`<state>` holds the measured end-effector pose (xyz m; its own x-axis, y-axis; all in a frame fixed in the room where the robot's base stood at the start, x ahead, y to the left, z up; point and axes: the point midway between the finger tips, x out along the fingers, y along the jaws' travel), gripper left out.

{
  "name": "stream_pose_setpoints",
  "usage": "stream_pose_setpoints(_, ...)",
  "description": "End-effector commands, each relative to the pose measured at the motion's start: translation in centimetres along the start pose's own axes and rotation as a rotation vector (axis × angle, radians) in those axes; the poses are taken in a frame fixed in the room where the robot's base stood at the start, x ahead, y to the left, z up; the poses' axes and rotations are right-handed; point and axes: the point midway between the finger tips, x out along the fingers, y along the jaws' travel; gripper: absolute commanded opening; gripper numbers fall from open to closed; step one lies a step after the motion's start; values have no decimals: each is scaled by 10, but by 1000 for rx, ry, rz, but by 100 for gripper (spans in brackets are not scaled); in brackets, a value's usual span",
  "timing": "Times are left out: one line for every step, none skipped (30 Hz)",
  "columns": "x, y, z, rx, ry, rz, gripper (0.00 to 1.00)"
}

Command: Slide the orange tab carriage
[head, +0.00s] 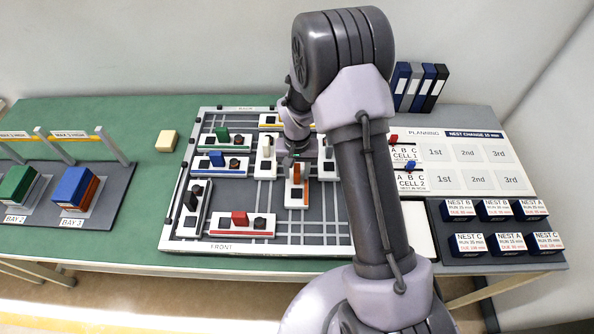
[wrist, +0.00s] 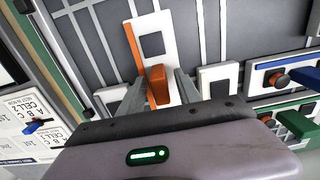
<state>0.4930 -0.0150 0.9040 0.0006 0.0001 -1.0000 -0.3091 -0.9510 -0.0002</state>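The orange tab carriage (wrist: 152,38) is a white block with an orange edge, a dark square and an upright orange tab (wrist: 157,86). In the head view the carriage (head: 291,196) lies lengthwise front to back on the grey track board (head: 215,246), right of the board's middle. My gripper (wrist: 161,74) is over the carriage's tab end, with one finger on each side of the tab. A gap shows between the tab and the fingers, so it looks open. In the head view my wrist partly hides the carriage's back end.
Other carriages share the board: red (head: 239,219), blue (head: 217,159), green (head: 222,136) and several white ones. A white carriage (head: 265,160) stands just left of my gripper. Bare track lies in front of the orange carriage. My arm hides the board's right side.

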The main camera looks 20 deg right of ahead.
Motion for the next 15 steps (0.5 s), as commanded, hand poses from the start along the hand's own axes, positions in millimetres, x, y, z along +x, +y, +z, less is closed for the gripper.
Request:
stream_pose_setpoints(0,0,0,0,0,0,40)
stream_pose_setpoints(0,0,0,0,0,0,40)
stream_pose_setpoints(0,0,0,0,0,0,40)
stream_pose_setpoints(0,0,0,0,0,0,40)
stream_pose_setpoints(0,0,0,0,0,0,40)
stream_pose_setpoints(0,0,0,0,0,0,40)
stream_pose_setpoints(-1,0,0,0,0,0,40)
stream_pose_setpoints(-4,0,0,0,0,0,40)
stream_pose_setpoints(-8,0,0,0,1,0,40)
stream_pose_setpoints(-14,0,0,0,1,0,40)
stream_pose_setpoints(-20,0,0,0,2,0,40)
stream_pose_setpoints(-30,0,-1,-1,3,-1,40)
stream_pose_setpoints(-39,0,-1,0,3,-1,40)
stream_pose_setpoints(-48,0,-1,-1,4,-1,40)
stream_pose_setpoints(-60,0,-1,0,4,-1,40)
